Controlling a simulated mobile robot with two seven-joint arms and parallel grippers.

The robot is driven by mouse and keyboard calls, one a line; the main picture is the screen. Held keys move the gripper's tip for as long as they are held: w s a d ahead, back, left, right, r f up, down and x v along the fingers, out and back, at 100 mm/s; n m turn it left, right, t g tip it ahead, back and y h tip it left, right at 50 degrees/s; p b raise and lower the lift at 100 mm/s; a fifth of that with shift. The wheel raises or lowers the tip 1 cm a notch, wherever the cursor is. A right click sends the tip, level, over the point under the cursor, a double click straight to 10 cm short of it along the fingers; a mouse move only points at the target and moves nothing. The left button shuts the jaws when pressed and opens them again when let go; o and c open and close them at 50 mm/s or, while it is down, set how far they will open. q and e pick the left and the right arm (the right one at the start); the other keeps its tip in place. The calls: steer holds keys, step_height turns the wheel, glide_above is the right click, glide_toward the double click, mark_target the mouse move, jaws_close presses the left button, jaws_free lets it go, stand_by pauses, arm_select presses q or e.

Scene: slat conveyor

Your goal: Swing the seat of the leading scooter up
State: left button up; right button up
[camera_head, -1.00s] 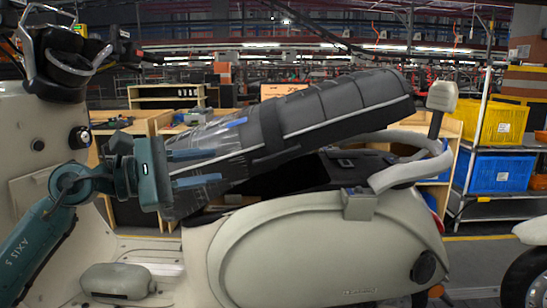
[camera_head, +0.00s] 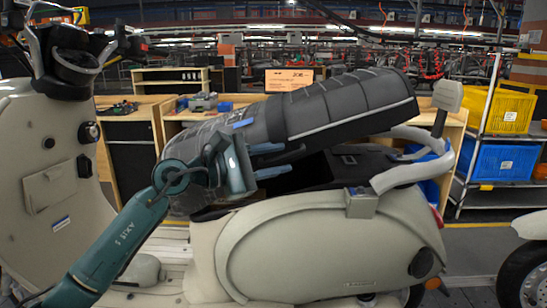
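The cream scooter (camera_head: 320,245) stands side-on before me, its handlebars at the left. Its dark grey seat (camera_head: 330,105) is tilted, rear end raised above the body and front end low. The dark open space under the seat (camera_head: 335,168) shows beneath it. My teal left gripper (camera_head: 280,161) is in front of the seat's lower front part, fingers apart and pointing right toward the gap under the seat. Nothing shows between the fingers. I cannot tell whether they touch the seat. My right gripper is not in view.
The grab rail (camera_head: 410,172) curves around the scooter's rear. Another scooter's wheel (camera_head: 525,280) shows at the right edge. Behind stand wooden benches (camera_head: 130,125) and a rack with a yellow bin (camera_head: 503,110) and a blue bin (camera_head: 505,160).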

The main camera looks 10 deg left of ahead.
arm_select(q)
jaws_close()
stand_by(0.5)
